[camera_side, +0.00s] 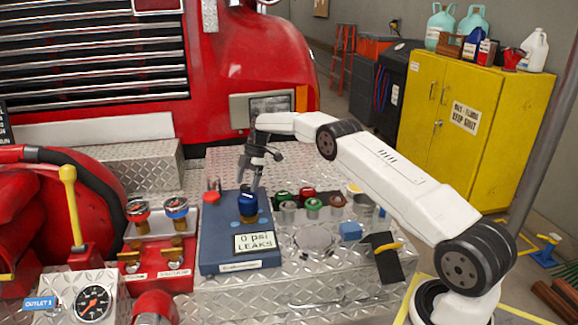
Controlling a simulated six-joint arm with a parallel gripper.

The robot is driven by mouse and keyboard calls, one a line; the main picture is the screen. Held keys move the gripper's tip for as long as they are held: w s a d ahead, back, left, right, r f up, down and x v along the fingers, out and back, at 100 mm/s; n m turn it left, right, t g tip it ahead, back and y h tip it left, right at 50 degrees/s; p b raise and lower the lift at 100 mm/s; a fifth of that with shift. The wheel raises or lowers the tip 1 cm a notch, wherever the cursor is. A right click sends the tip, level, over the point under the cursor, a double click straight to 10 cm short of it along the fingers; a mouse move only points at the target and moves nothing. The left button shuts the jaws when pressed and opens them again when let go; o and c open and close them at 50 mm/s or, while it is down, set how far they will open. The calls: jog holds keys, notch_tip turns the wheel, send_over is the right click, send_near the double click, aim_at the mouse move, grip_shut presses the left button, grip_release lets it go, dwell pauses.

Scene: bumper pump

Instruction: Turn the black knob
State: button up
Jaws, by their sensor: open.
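A blue box (215,250) sits on the metal bumper, with a display (254,242) reading "0 psi LEAKS". A dark blue, round, upright part (248,203) stands on its top face. I cannot make out a separate black knob; this part is the nearest match, though it looks blue. My gripper (251,176) points down just above this part with its jaws apart and nothing between them. I cannot tell whether the fingertips touch it.
A red part (212,194) rises at the box's back left. Several coloured caps (308,196) stand close on the right. Left are two gauges (176,208) with brass valves and a yellow lever (70,195). The red truck (230,70) stands behind; a yellow cabinet (455,120) is at right.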

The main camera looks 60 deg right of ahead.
aim_at(247, 187)
jog(key=v, duration=0.6)
jog(key=shift+d+r, duration=0.2)
jog(key=shift+r, duration=0.2)
jog(key=shift+s, duration=0.1)
jog(key=shift+a, duration=0.1)
dwell(0.6)
jog(key=a+h, duration=0.1)
jog(key=a+f+h, duration=0.1)
jog(key=shift+n+g+h, duration=0.3)
jog(key=shift+g, duration=0.1)
jog(key=shift+a+n+h, duration=0.5)
jog(key=shift+a+h, duration=0.15)
jog(key=shift+h, duration=0.55)
jog(key=shift+a+r+n+t+h, duration=0.25)
jog(key=shift+a+n+h, duration=0.55)
jog(key=shift+h, duration=0.15)
jog(key=shift+a+r+n+t+h, duration=0.25)
jog(key=shift+a+n+h, duration=0.5)
jog(key=shift+h, duration=0.2)
jog(key=shift+f, duration=0.1)
jog(key=shift+x, duration=3.8)
